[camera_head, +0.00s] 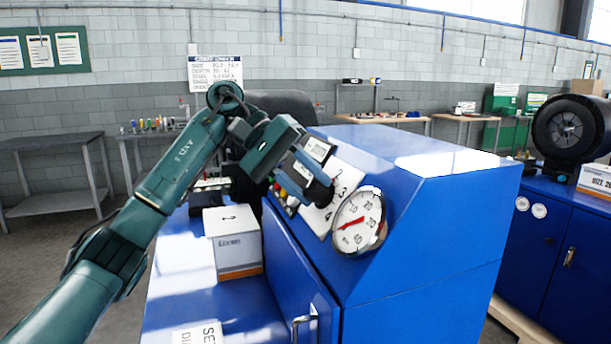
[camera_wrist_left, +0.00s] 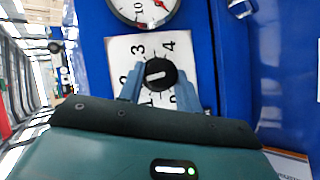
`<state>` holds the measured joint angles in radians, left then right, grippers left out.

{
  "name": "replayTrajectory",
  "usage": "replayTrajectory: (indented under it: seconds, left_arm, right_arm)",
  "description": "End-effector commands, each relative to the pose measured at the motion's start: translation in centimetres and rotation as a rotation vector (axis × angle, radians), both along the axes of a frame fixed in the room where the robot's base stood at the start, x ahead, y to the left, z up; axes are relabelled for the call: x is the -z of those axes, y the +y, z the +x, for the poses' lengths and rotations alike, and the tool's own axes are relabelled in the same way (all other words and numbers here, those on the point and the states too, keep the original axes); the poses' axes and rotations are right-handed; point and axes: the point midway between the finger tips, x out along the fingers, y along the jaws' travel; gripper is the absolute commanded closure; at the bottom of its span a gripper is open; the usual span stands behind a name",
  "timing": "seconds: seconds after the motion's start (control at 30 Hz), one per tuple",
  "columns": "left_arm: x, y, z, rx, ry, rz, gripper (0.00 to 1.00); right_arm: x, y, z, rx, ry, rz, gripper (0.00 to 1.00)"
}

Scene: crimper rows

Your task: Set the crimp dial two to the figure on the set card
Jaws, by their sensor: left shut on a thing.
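The crimp dial is a black round knob (camera_wrist_left: 160,74) with a short white mark, on a white plate (camera_wrist_left: 122,52) printed with figures; 3 and 4 read clearly, others are partly covered. The mark lies nearly sideways in the left wrist view; which end points is unclear. My left gripper (camera_wrist_left: 158,82) has its blue fingers shut on the knob's two sides. In the head view the left gripper (camera_head: 316,188) covers the knob, and part of the plate (camera_head: 346,184) shows. A white set card (camera_head: 198,335) is cut off at the bottom edge; its figure is out of view. My right gripper is not in view.
A round gauge (camera_head: 359,220) with a red needle sits beside the dial plate on the blue machine (camera_head: 420,230). A white and orange box (camera_head: 234,243) stands on the blue ledge left of it. Another blue cabinet (camera_head: 560,240) stands at right.

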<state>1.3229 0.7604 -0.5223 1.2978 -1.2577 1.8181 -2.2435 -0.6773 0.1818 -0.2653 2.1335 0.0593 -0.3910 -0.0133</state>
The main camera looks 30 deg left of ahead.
Motion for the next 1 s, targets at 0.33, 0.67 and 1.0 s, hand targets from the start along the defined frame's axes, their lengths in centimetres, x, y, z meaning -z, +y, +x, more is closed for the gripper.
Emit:
replayTrajectory:
  seconds: [0.33, 0.67, 1.0]
  left_arm:
    - [0.34, -0.22, 0.05, 0.069, -0.059, 0.082, 0.89]
    - [0.40, -0.25, 0.06, 0.078, -0.068, 0.092, 0.89]
    - [0.38, -0.28, 0.07, 0.078, -0.067, 0.090, 0.53]
  right_arm:
    - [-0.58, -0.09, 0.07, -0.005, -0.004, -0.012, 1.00]
    - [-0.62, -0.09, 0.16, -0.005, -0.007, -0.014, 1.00]
    - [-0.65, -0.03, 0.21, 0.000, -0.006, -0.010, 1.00]
